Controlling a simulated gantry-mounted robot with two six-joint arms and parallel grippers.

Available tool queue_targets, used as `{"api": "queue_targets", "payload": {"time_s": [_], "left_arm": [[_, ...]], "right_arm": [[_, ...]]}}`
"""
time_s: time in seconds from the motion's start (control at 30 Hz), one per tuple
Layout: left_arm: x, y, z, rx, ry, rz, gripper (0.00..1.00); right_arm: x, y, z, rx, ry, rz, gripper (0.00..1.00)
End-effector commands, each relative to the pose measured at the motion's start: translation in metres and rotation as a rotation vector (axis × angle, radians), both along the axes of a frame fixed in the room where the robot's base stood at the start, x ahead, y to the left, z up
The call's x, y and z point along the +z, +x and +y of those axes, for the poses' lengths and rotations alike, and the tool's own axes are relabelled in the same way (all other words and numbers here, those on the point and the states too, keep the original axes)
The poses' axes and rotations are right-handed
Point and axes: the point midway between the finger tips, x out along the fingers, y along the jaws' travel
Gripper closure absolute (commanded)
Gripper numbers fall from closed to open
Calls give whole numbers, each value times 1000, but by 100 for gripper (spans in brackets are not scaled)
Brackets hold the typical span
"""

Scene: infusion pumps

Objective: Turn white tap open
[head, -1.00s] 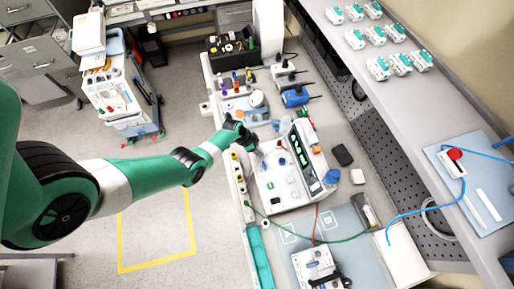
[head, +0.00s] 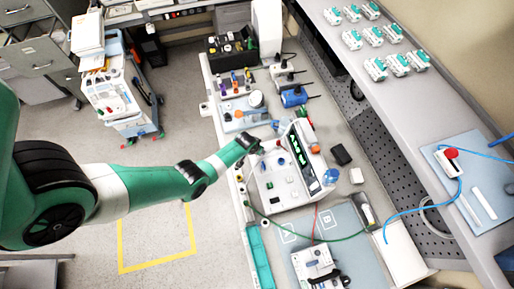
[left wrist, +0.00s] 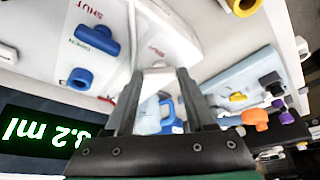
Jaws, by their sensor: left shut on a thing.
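My left gripper (head: 254,144) is over the far left part of the white pump station (head: 268,188). In the left wrist view its two fingers (left wrist: 161,74) are shut on a small white piece (left wrist: 158,71), which looks like the handle of the white tap; the fingers hide most of it. A blue tap (left wrist: 97,39) sits to its left on the white panel, by labels reading OPEN and SHUT. A second blue knob (left wrist: 80,78) is below it. My right gripper is in neither view.
A green-digit display (left wrist: 40,130) is at the lower left of the left wrist view. A tray with orange and purple knobs (left wrist: 255,118) is to the right. Blue-handled devices (head: 294,97) stand beyond the station. A grey mat (head: 330,235) lies nearer.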

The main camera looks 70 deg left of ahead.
Motion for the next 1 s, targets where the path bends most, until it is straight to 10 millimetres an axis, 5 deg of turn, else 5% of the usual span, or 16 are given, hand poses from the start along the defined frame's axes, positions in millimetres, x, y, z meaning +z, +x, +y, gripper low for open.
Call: {"api": "queue_targets", "payload": {"time_s": [0.73,0.77,0.9,1.0], "left_arm": [[0,1,-1,111,-2,0,100],[0,1,-1,111,-2,0,43],[0,0,-1,111,-2,0,18],[0,1,-1,110,-2,0,15]], "right_arm": [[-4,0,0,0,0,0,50],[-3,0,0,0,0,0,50],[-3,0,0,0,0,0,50],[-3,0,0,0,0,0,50]]}}
